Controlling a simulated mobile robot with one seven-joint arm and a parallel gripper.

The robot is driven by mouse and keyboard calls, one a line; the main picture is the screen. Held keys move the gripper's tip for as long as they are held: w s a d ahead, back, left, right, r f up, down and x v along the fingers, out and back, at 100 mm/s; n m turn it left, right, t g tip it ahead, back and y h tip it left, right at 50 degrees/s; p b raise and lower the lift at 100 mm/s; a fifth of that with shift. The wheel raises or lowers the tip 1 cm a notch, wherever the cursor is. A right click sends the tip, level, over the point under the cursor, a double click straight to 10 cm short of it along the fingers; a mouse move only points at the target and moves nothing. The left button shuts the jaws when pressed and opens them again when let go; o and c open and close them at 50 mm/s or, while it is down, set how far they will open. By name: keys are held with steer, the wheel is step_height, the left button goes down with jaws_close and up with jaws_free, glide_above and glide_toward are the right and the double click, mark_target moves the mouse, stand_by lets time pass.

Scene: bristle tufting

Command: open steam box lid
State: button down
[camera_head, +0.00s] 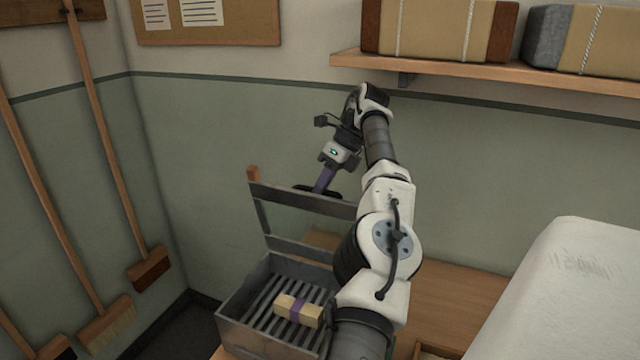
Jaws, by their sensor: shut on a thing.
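The steam box (232,322) is a grey metal box with a slatted rack inside, at the lower middle of the head view. Its lid (285,198) stands raised, roughly upright, at the back of the box. The lid is a grey frame, and the wall shows through its middle. A small wooden piece (253,174) sticks up at its top left corner. My gripper (319,190) is at the lid's upper edge and shut; the fingers hide just what part it holds. My arm covers the lid's right side and the box's right side.
A tan bundle with a purple band (298,309) lies on the rack in the box. A wooden bench (450,297) extends right, with a white covered block (565,290) beyond. A shelf (480,75) with wrapped bales is above.

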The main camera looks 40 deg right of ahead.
steer(key=shift+s+d+f, duration=0.15)
steer(key=shift+f, duration=0.4)
steer(key=c, duration=1.7)
jaws_free()
steer(key=shift+c, duration=0.2)
steer(key=o, duration=0.3)
steer(key=shift+w+d+f, duration=0.1)
steer(key=shift+w+d, duration=0.1)
steer(key=shift+w, duration=0.05)
steer(key=shift+o, duration=0.2)
steer(key=shift+a+r, duration=0.2)
steer(key=shift+r, duration=0.05)
steer(key=shift+a, duration=0.15)
